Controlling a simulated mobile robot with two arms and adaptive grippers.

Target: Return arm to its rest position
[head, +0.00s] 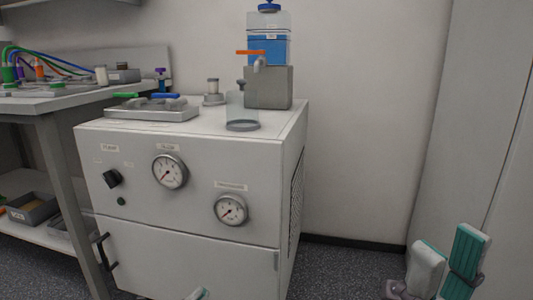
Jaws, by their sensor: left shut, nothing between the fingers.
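My left gripper (198,294) shows only as a small pale and teal tip at the bottom edge, in front of the cabinet's lower door. It is shut and empty; most of it and its arm are out of frame.
A white cabinet (150,228) with two gauges and a black knob fills the centre. On its top are a tray (150,113), a glass cylinder (242,108) and a blue-filled container (269,48) on a grey block. A cluttered bench (40,104) stands left. Floor is free right of the cabinet.

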